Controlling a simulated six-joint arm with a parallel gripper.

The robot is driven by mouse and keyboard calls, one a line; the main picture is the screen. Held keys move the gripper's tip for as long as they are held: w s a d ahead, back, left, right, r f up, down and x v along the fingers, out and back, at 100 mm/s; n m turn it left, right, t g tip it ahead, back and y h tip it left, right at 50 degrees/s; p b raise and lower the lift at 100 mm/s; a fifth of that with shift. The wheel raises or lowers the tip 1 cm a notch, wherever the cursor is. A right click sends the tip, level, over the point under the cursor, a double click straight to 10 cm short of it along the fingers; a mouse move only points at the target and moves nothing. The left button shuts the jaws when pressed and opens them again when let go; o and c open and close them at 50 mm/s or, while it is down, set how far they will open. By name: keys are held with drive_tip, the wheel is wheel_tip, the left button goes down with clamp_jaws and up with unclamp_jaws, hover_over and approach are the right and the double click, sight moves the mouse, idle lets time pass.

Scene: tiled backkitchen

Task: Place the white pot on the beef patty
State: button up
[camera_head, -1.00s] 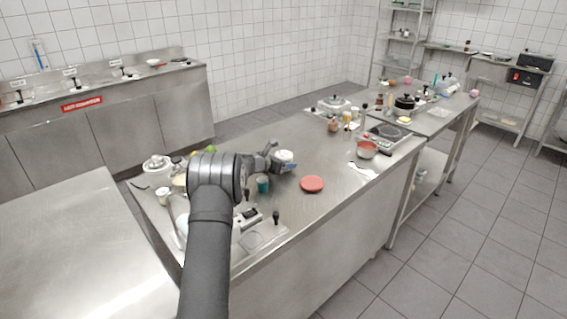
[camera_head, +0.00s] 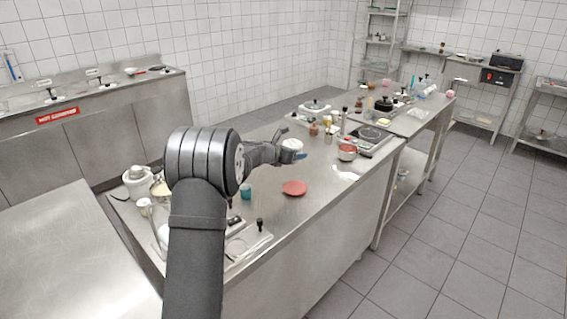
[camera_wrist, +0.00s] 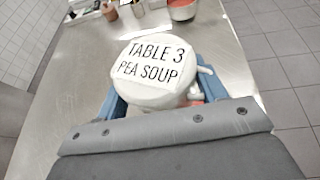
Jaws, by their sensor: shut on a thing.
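The white pot (camera_head: 291,144), lettered "TABLE 3 PEA SOUP" on its top, is held in my gripper (camera_head: 297,151) above the steel counter. In the wrist view the pot (camera_wrist: 157,72) sits between the blue fingers of my gripper (camera_wrist: 160,95), which are shut on it. The beef patty (camera_head: 294,188) is a flat red disc lying on the counter. In the head view it appears below the pot in the picture, with a visible gap. The exact height of the pot over the counter is hard to tell. A small reddish patch shows beside the right finger in the wrist view.
A teal cup (camera_head: 245,191) stands left of the patty. A red bowl (camera_head: 347,152) and a hob (camera_head: 371,136) are to the right, with several small jars behind. Counter around the patty is clear.

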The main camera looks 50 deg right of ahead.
drive_tip(key=s+a+r, duration=0.1)
drive_tip(key=s+r, duration=0.2)
drive_tip(key=s, duration=1.1)
hover_over(293, 186)
drive_tip(key=f, duration=0.7)
drive_tip(key=shift+s+d+f, duration=0.15)
drive_tip(key=shift+d+f, duration=0.05)
drive_tip(key=shift+d, duration=0.05)
drive_tip(key=shift+f, duration=1.95)
drive_tip(key=shift+f, duration=0.1)
drive_tip(key=o, duration=1.3)
drive_tip(key=shift+f, duration=0.1)
drive_tip(key=shift+a+r, duration=0.25)
drive_tip(key=v, duration=1.1)
drive_tip(key=shift+a+r, duration=0.15)
drive_tip(key=shift+a, duration=0.05)
